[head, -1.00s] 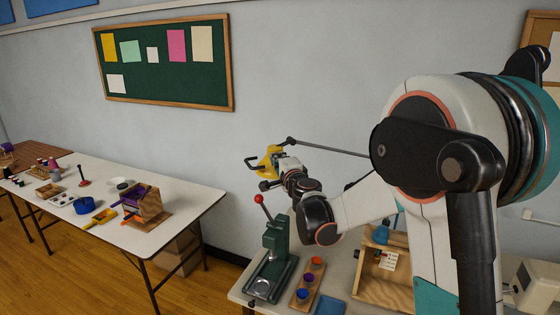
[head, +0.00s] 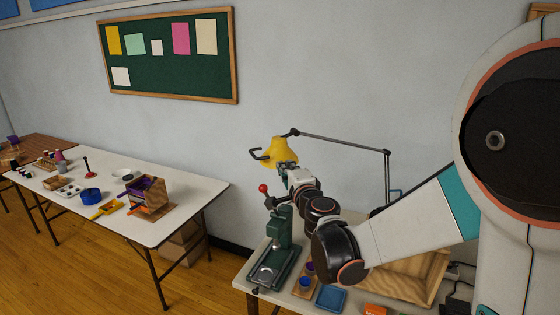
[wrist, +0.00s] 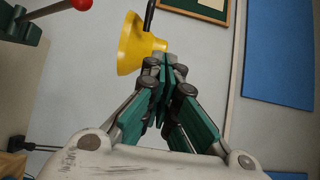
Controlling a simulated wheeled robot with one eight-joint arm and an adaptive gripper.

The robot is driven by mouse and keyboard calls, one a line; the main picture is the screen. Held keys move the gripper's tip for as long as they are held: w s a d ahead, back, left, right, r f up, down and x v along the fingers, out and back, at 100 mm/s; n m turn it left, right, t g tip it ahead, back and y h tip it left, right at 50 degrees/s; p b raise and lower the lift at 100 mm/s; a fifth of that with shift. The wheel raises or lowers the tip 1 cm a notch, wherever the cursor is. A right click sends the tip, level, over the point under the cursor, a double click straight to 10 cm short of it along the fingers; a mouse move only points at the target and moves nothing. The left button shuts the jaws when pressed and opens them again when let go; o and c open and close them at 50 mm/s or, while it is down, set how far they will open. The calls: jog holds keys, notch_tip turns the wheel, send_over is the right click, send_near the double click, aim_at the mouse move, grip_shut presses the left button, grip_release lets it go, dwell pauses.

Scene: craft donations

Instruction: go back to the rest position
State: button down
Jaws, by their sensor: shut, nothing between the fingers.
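My gripper (wrist: 165,65) is shut and empty in the wrist view, its teal-padded fingers together. In the head view my gripper (head: 283,166) is small and partly hidden by my wrist, in front of the yellow lamp shade (head: 277,151). It is raised above the near table. In the wrist view the lamp shade (wrist: 140,45) shows just beyond the fingertips; I cannot tell whether they touch. My arm stretches out to the left from the right side of the head view.
A green press (head: 277,252) with a red-knobbed lever stands below my wrist. A blue tray (head: 330,298) and a wooden box (head: 418,275) share its table. The lamp's thin arm (head: 340,143) runs behind my arm. A white table (head: 150,222) with craft items stands left.

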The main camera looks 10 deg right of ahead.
jog(key=s+a+f+n+g+y+b, duration=0.2)
jog(key=s+a+f+n+g+b, duration=0.1)
jog(key=s+n, duration=0.4)
jog(key=s+a+f+n+g+y+b, duration=0.25)
jog(key=s+n, duration=0.25)
jog(key=s, duration=0.5)
jog(key=s+d+f+n+g+h+b, duration=0.2)
jog(key=s+d+f, duration=0.2)
jog(key=s+f, duration=0.3)
jog(key=s+d+f+n+g+h+b, duration=0.3)
jog(key=s+f, duration=0.3)
jog(key=s, duration=0.6)
jog(key=shift+d+f+h, duration=0.35)
jog(key=shift+d, duration=0.05)
